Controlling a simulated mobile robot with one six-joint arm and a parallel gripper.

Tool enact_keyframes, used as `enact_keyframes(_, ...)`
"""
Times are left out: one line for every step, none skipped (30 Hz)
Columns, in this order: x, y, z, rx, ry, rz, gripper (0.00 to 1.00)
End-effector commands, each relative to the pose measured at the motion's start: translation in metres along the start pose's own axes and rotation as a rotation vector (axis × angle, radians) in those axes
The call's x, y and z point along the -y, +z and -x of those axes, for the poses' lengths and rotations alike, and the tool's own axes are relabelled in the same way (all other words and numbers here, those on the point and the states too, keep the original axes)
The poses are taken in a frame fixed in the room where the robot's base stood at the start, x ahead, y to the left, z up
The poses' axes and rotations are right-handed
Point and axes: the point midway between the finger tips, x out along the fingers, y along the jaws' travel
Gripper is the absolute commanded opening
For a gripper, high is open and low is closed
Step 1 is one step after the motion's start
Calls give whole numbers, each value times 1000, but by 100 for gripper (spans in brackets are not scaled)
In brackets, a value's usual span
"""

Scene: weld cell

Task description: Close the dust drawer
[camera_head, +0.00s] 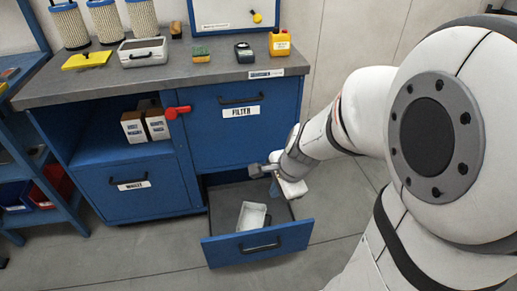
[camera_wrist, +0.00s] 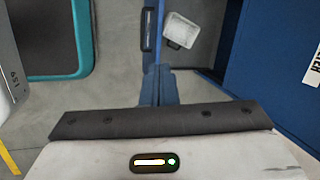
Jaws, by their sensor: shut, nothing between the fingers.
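The dust drawer (camera_head: 258,246) is the open blue drawer at the bottom of the cabinet, under the FILTER front. It sticks out well over the floor, with its dark handle (camera_head: 260,246) on the front. A pale tray (camera_head: 251,216) lies inside it. In the wrist view the drawer's handle (camera_wrist: 148,28) and the pale tray (camera_wrist: 182,30) show at the top. My gripper (camera_head: 275,188) is above the drawer's right rear part, empty. Its fingers (camera_wrist: 158,85) are together in the wrist view. Whether they touch the drawer I cannot tell.
The blue FILTER front (camera_head: 240,125) is closed above the drawer. A red lever (camera_head: 177,112) sticks out beside it. The lower left drawer (camera_head: 135,190) is closed. The worktop (camera_head: 165,78) holds several items. Grey floor (camera_head: 150,255) lies clear before the cabinet.

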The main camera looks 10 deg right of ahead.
Motion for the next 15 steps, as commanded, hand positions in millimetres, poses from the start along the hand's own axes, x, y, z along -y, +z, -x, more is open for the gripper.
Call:
enact_keyframes(-9, -13, -48, 1, 1, -172, 0)
enact_keyframes(-11, -19, -65, -2, -4, -280, 0)
enact_keyframes(-14, -28, -87, -8, -10, -424, 0)
enact_keyframes(-16, -35, -104, -14, -14, -533, 0)
enact_keyframes(-20, -42, -121, -22, -19, -641, 0)
enact_keyframes(-25, -53, -143, -34, -25, -786, 0)
enact_keyframes(-29, -60, -159, -45, -29, -891, 0)
enact_keyframes(-34, -67, -174, -57, -35, -992, 0)
enact_keyframes(-40, -77, -193, -74, -43, -1123, 0)
enact_keyframes(-45, -84, -205, -88, -49, -1212, 0)
enact_keyframes(-50, -90, -217, -101, -55, -1296, 0)
enact_keyframes(-56, -97, -230, -118, -63, -1397, 0)
enact_keyframes(-60, -102, -239, -131, -70, -1464, 0)
enact_keyframes(-64, -106, -246, -142, -77, -1525, 0)
enact_keyframes(-69, -111, -254, -156, -84, -1590, 0)
